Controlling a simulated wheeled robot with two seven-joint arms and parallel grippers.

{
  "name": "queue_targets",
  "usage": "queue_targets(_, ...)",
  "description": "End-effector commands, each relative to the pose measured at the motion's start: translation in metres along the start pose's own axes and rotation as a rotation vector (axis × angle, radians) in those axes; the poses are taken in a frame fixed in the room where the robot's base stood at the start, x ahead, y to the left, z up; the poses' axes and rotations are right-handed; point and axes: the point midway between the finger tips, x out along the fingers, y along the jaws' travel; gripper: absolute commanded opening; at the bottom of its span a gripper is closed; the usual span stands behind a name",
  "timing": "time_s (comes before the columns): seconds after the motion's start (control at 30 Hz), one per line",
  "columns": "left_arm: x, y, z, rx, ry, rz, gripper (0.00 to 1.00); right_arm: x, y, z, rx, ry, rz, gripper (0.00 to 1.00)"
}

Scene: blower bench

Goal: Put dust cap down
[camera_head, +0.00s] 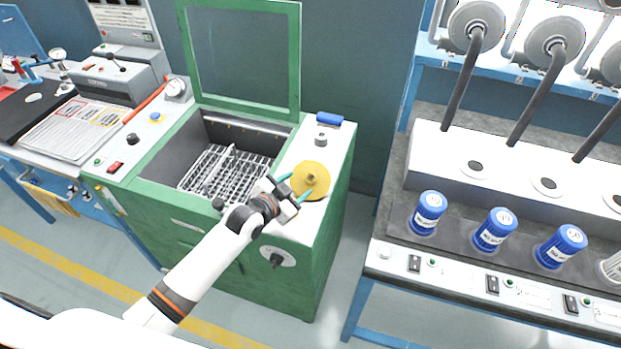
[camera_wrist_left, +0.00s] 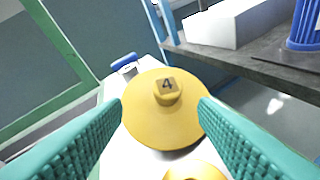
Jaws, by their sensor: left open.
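The dust cap is a yellow disc (camera_head: 310,180) with a raised knob. It rests on the white right-hand top of the green cabinet. In the left wrist view the dust cap (camera_wrist_left: 150,118) shows a knob marked "4". My left gripper (camera_head: 294,190) is open, its teal fingers on either side of the cap's near part. In the left wrist view the fingers (camera_wrist_left: 160,125) stand apart with the knob beyond them, and neither clearly touches it. A second yellow piece (camera_wrist_left: 195,172) shows partly at the bottom edge of the wrist view. My right gripper is not in view.
The green cabinet (camera_head: 335,215) has a raised lid (camera_head: 243,55) and an open bay with a wire rack (camera_head: 225,172). A blue-handled item (camera_head: 329,119) and a grey knob (camera_head: 321,139) sit behind the cap. A bench with several blue canisters (camera_head: 428,212) stands to the right.

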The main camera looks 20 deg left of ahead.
Motion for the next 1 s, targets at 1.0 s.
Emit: queue_targets(1.0,0.052,-0.007,0.006,0.0,0.0,0.0,0.14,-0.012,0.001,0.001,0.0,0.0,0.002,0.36)
